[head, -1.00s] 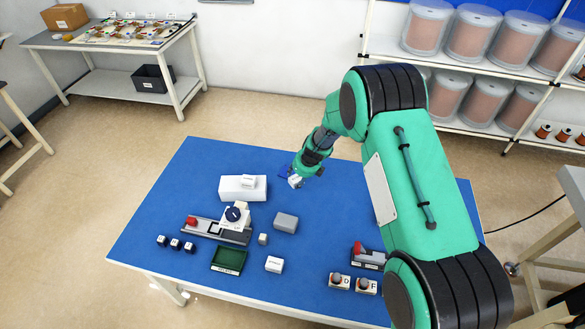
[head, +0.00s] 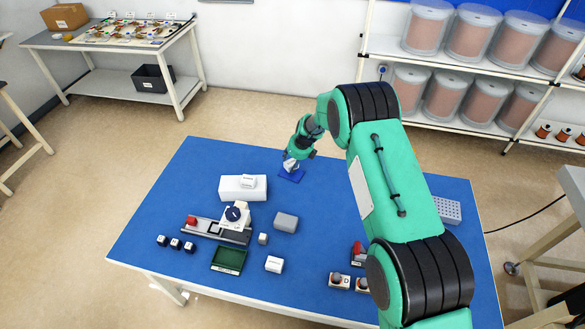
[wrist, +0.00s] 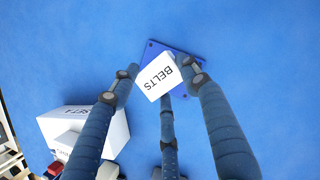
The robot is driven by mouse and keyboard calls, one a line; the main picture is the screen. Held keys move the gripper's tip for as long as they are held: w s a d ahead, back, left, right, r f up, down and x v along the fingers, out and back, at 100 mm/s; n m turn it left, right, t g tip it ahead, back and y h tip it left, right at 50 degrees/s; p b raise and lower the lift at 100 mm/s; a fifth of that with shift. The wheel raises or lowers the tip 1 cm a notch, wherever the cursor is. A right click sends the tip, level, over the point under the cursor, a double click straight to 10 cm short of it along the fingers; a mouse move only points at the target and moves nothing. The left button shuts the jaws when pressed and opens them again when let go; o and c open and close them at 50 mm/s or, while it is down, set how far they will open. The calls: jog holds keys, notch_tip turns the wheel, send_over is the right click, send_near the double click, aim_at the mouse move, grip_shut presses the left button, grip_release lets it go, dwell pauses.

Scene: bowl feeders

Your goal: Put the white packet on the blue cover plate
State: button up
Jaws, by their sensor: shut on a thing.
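My gripper (head: 291,161) is shut on the white packet, which is marked BELTS, near the back edge of the blue table. The packet (wrist: 158,76) sits between the fingers in the wrist view, tilted there relative to the plate. The blue cover plate (wrist: 180,51) is a darker blue square behind the packet, which hides part of it. In the head view the plate (head: 291,176) lies flat on the table below the gripper. The packet is over the plate's area; I cannot tell whether it touches it.
A white block (head: 230,190) with a small white box (head: 248,181) on top stands left of the plate. A grey box (head: 285,222), a green tray (head: 229,259) and another white box (head: 274,264) lie nearer. The table around the plate is clear.

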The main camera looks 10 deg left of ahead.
jog(key=shift+f, duration=1.75)
jog(key=o, duration=1.3)
jog(key=shift+f, duration=0.1)
jog(key=shift+c, duration=0.2)
jog(key=v, duration=1.2)
